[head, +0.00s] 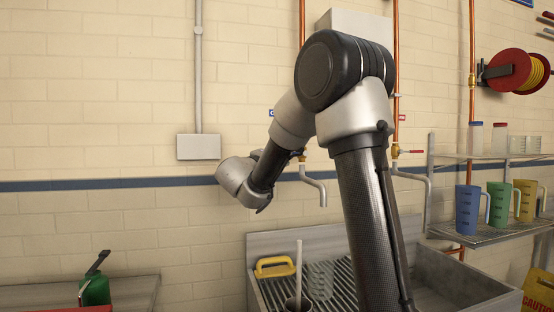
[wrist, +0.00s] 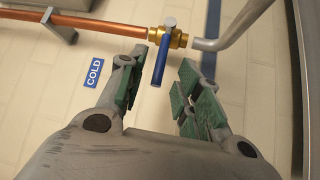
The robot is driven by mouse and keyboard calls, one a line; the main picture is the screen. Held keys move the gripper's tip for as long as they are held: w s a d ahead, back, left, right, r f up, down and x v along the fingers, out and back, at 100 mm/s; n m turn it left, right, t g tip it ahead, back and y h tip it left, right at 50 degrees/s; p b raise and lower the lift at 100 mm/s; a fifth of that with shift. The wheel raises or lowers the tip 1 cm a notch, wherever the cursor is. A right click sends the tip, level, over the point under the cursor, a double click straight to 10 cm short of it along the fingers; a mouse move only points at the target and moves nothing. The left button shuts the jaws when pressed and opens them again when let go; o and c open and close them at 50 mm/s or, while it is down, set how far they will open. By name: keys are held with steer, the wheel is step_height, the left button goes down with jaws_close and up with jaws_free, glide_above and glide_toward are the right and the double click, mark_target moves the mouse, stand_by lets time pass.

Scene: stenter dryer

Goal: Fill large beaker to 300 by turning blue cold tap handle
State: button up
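The blue cold tap handle (wrist: 161,58) sits on a brass valve (wrist: 179,39) beside a COLD label (wrist: 94,72) in the wrist view. No firm contact shows. The cold tap's grey spout (head: 316,184) bends down over the sink.
The sink (head: 470,286) holds a yellow-handled item (head: 275,267) and a dark vessel with a pale rod (head: 299,262), cut off below. A red-handled tap (head: 409,152) is right of my arm. Blue (head: 468,210), green (head: 499,203) and yellow (head: 527,200) jugs stand on a shelf.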

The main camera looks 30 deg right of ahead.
steer(key=shift+x, duration=2.25)
jaws_close()
